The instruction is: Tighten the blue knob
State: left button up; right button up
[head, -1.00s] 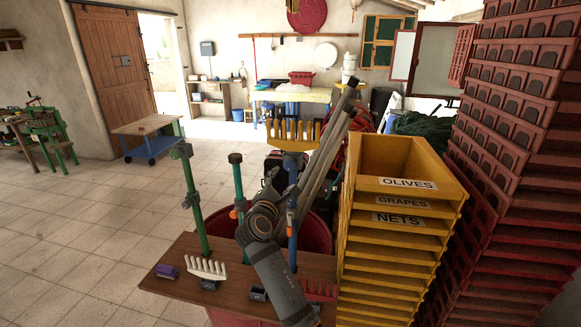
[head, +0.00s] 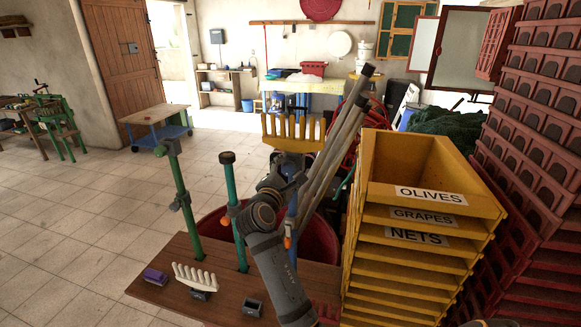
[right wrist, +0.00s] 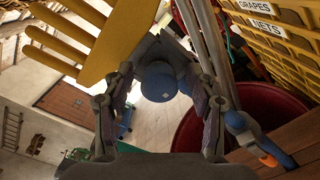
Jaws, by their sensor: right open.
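The blue knob (right wrist: 158,82) shows in the right wrist view as a round blue end below a dark collar, beside the yellow rake head (right wrist: 120,38). My right gripper (right wrist: 160,85) is open, with one finger on each side of the knob; I cannot tell whether they touch it. In the head view the rake head (head: 292,130) stands with its tines up at the top of the blue pole (head: 292,212). My right gripper (head: 288,172) is just below the rake head and hides the knob there. My left gripper is not in view.
A green pole (head: 184,205) and a teal pole (head: 238,215) stand in the wooden board (head: 150,290), which holds a white comb (head: 194,277) and a purple block (head: 155,277). Grey poles (head: 340,140) lean close on the right. Yellow crates (head: 400,262) and red crates (head: 525,120) stand beyond.

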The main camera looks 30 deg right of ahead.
jog(key=shift+s, duration=0.1)
jog(key=shift+c, duration=0.7)
jog(key=c, duration=1)
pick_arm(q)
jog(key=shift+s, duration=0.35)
pick_arm(e)
jog(key=shift+c, duration=0.2)
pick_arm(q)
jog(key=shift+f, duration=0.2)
pick_arm(e)
jog(key=shift+m, duration=0.3)
